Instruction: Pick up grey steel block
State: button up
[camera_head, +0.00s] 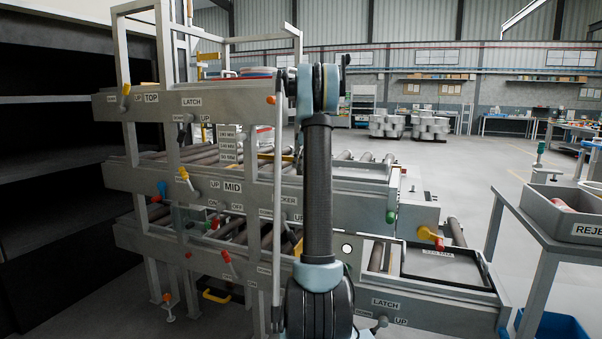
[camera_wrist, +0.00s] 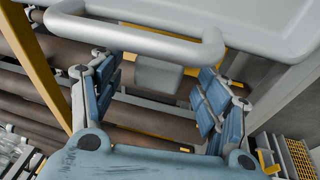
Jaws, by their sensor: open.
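In the wrist view, a small plain grey block (camera_wrist: 158,74) shows at upper centre, below a rounded grey bar. It looks like the grey steel block. My gripper (camera_wrist: 156,92) is open, with one blue-padded finger on each side of the block and a gap on both sides. I cannot tell how far the block is from the fingertips in depth. In the head view my arm stands upright at the centre; my gripper and the block cannot be made out there.
The rounded grey bar (camera_wrist: 150,45) crosses close above the block. Brown rollers (camera_wrist: 55,55) and a yellow bar (camera_wrist: 33,62) lie left. In the head view, a tiered roller rack (camera_head: 215,185) fills the centre; a reject bin (camera_head: 560,222) stands right. The floor between is open.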

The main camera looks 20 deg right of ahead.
jog(key=shift+x, duration=1)
jog(key=c, duration=1.4)
jog(key=shift+r, duration=0.1)
notch_tip(320, 180, up, 10)
jog(key=shift+f, duration=0.1)
